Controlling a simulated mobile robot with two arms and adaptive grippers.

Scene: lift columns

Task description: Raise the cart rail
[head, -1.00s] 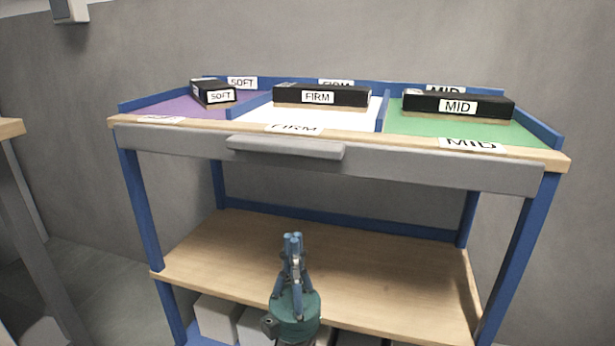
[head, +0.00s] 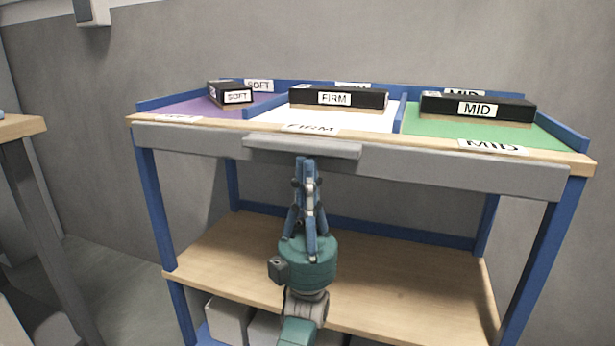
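The cart rail (head: 420,163) is a long grey bar across the cart's front, just under the wooden top edge. A lighter grey handle ledge (head: 300,147) sticks out from its left-middle part. My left gripper (head: 305,161), with blue fingers on a green body, points up in front of the cart. Its fingertips are together with nothing between them, right at or just below the underside of the ledge. I cannot tell whether they touch it. My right gripper is not in view.
The cart top has purple, white and green compartments holding black blocks labelled SOFT (head: 237,97), FIRM (head: 335,98) and MID (head: 477,109). A wooden lower shelf (head: 410,285) is bare. Pale boxes (head: 229,321) sit below it. Another table (head: 20,128) stands at left.

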